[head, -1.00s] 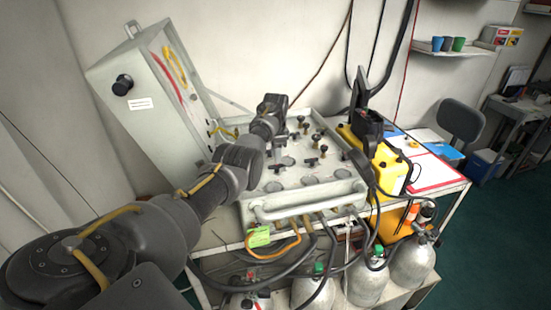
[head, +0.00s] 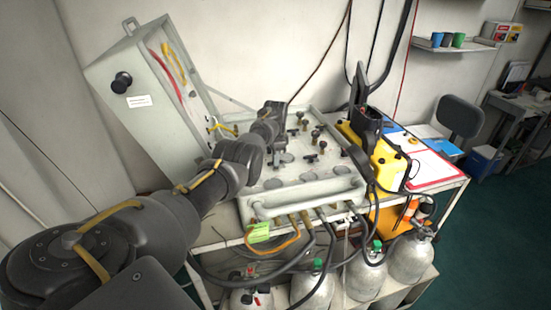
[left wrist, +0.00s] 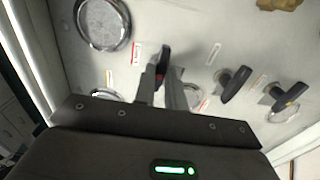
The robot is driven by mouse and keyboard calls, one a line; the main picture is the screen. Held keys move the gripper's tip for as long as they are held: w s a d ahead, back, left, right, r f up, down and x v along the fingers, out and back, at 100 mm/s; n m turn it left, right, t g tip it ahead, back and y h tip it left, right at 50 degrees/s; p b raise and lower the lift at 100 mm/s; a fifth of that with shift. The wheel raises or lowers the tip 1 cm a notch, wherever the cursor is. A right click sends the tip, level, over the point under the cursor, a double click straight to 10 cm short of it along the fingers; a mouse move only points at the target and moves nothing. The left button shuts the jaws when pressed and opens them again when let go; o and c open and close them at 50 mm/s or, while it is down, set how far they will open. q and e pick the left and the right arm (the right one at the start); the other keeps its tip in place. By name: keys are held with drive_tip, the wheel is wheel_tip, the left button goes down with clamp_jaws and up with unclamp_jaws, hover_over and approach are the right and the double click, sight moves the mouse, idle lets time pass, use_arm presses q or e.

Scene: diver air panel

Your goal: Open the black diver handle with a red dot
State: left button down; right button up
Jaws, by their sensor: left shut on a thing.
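The grey air panel (head: 315,183) lies on the table in the middle of the head view, with several black handles and round gauges on its face. My left gripper (head: 272,112) reaches over the panel's left part and hides what it holds in the head view. In the left wrist view, the black handle with a red dot (left wrist: 163,58) stands between the two fingers of my left gripper (left wrist: 162,88), which are shut on it. Two other black handles (left wrist: 236,84) (left wrist: 290,95) are to its right, apart from the gripper. My right gripper is not in view.
A tall grey open case (head: 150,100) stands behind my left arm. A yellow unit (head: 388,165) with a black upright part (head: 365,115) stands right of the panel. Hoses and gas cylinders (head: 410,258) are below the panel's front.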

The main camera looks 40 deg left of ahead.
use_arm(q)
drive_tip(key=shift+n, duration=0.4)
drive_tip(key=n+p, duration=0.1)
drive_tip(key=n, duration=0.8)
drive_tip(key=shift+d, duration=0.1)
drive_tip(key=n, duration=0.3)
drive_tip(key=shift+n, duration=0.4)
drive_tip(key=shift+n+b, duration=0.35)
drive_tip(key=shift+n, duration=1.45)
drive_tip(key=c, duration=1.5)
unclamp_jaws()
drive_tip(key=shift+o, duration=0.2)
